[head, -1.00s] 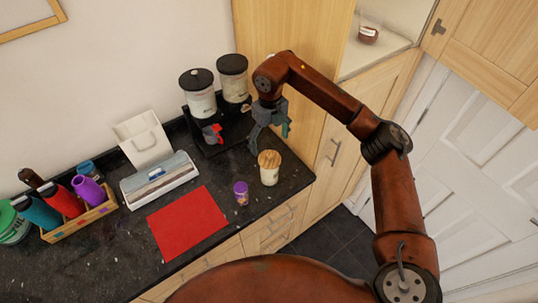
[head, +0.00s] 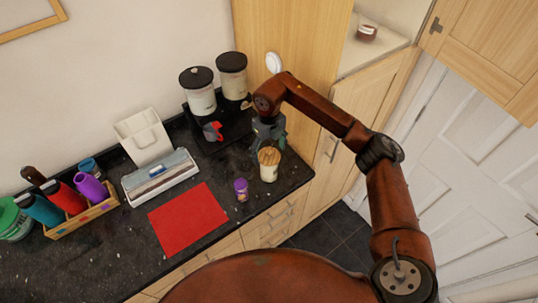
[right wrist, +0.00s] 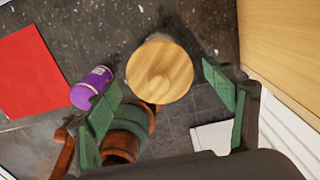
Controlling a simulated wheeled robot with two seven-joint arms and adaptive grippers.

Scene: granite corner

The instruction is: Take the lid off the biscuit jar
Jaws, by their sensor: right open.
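The biscuit jar (head: 269,174) is a small pale jar standing upright near the counter's front right corner. Its round wooden lid (head: 269,156) with a knob is on top. The lid also shows from above in the right wrist view (right wrist: 160,70), hiding most of the jar. My right gripper (head: 268,140) is open and empty, just above and behind the jar in the head view. In the right wrist view its green-padded fingers (right wrist: 163,86) are spread on either side of the lid, with visible gaps. My left gripper is not in view.
A purple jar (head: 241,188) stands close left of the biscuit jar, beside a red mat (head: 188,220). Behind are two black-lidded canisters (head: 199,90) on a black stand and a red-and-grey item (head: 212,131). A wooden cabinet side (head: 290,40) rises close behind the gripper.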

